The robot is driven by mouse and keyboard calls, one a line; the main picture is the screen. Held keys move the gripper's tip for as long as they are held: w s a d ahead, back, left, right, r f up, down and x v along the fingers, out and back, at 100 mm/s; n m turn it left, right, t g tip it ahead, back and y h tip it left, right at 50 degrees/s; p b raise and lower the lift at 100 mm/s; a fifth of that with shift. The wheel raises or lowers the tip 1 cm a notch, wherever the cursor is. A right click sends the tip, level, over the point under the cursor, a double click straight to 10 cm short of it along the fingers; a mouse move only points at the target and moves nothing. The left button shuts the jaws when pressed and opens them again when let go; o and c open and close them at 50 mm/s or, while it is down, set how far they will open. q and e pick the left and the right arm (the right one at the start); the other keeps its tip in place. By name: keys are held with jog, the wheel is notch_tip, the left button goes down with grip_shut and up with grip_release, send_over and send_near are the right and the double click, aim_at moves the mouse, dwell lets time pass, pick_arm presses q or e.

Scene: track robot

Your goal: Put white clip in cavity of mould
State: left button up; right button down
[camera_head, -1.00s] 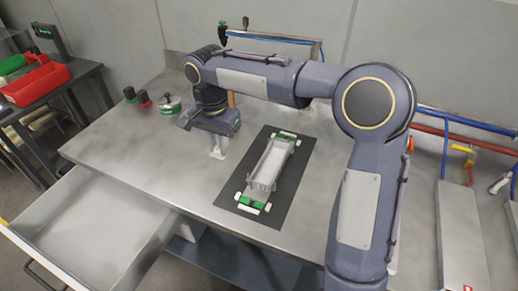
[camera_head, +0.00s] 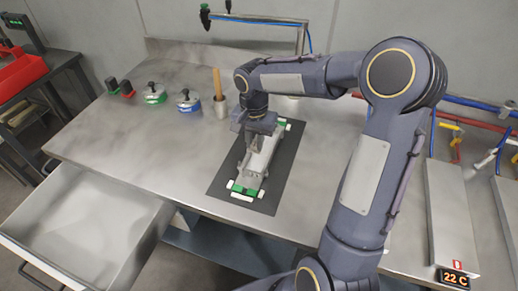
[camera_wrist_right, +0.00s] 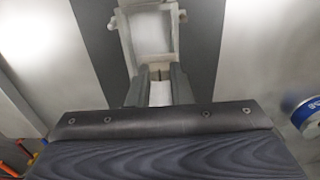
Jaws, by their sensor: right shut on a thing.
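The mould (camera_head: 262,158) is a long pale tray with green and white pieces at its ends, lying on a dark mat (camera_head: 218,178) on the steel table. My right gripper (camera_head: 247,150) points down over the mould's left side and hides part of it. In the right wrist view, the gripper's fingers (camera_wrist_right: 158,84) are shut on a white piece, which I take as the white clip (camera_wrist_right: 160,92). The mould's pale cavity (camera_wrist_right: 153,32) shows just beyond the fingertips. Whether the clip touches the mould cannot be told. My left gripper is not in view.
Cans (camera_head: 188,101) and a cup with a wooden handle (camera_head: 219,104) stand behind and left of the mould. An open drawer (camera_head: 85,222) juts out at the front left. Metal panels and pipes stand at the right.

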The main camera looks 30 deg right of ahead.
aim_at(259, 159)
jog(key=shift+s+d+f, duration=0.15)
jog(key=shift+d+f, duration=0.3)
jog(key=shift+f, duration=0.15)
jog(key=shift+d+f, duration=0.15)
jog(key=shift+f, duration=1.55)
jog(key=shift+f, duration=0.1)
jog(key=c, duration=1.8)
grip_release()
jog(key=shift+o, duration=1.1)
